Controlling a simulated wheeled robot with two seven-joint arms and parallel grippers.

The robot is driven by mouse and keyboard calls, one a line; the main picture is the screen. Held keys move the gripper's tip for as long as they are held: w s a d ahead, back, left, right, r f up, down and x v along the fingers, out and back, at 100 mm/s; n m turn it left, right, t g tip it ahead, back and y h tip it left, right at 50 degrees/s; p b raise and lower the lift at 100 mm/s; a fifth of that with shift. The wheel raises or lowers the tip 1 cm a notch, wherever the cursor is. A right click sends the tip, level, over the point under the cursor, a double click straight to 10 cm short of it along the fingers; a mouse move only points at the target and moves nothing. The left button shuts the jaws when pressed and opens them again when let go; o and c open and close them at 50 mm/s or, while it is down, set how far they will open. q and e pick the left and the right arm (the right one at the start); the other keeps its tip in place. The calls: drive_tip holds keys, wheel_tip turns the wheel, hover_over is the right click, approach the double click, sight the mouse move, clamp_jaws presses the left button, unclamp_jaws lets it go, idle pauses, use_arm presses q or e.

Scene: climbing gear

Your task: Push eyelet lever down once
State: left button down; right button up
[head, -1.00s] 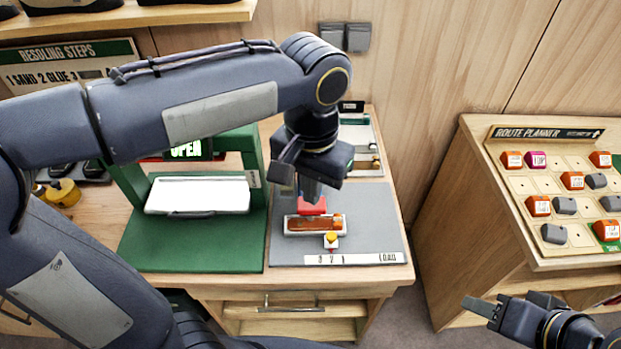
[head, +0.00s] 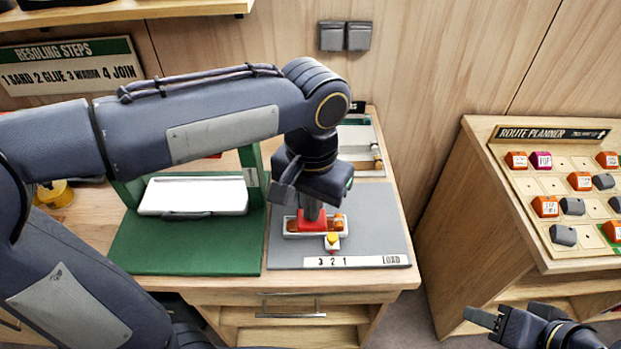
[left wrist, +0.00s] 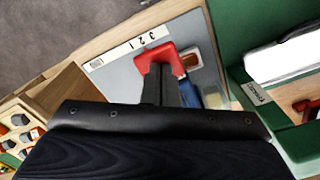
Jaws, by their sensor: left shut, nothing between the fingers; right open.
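The red eyelet lever (head: 312,224) is over a white-rimmed holder (head: 288,232) with an orange-brown piece, on a grey mat (head: 375,225). My left gripper (head: 312,210) is shut and empty, pointing down with its tips at the red lever, seemingly touching its top. In the left wrist view the fingers (left wrist: 166,80) reach the red lever (left wrist: 146,58), and part of the lever is hidden behind them. A small yellow-topped knob (head: 332,239) stands in front of the holder. My right gripper (head: 490,318) is open at the lower right, away from the bench.
A label strip (head: 357,262) reading "3 2 1 LOAD" lies along the mat's front edge. A green stand (head: 185,250) with a white panel (head: 195,195) is to the left. The route planner board (head: 560,195) stands at the right, across a floor gap.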

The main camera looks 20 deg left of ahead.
use_arm(q)
drive_tip(key=shift+f+b, duration=1.2)
drive_tip(key=shift+f, duration=0.65)
drive_tip(key=shift+r, duration=0.1)
drive_tip(key=shift+s, duration=0.1)
wheel_tip(320, 180, up, 13)
drive_tip(key=p, duration=1.2)
drive_tip(key=s+a+f+n+t+h+b, duration=0.1)
drive_tip(key=s+a+f+n+t+h, duration=0.2)
drive_tip(key=s+a+f, duration=0.4)
drive_tip(key=s+a+n+t, duration=0.1)
drive_tip(key=s+a+t, duration=0.1)
drive_tip(key=s+a, duration=0.1)
drive_tip(key=shift+a+f+n+t+h+b, duration=0.3)
drive_tip(key=shift+a+h, duration=0.1)
drive_tip(key=shift+a, duration=0.1)
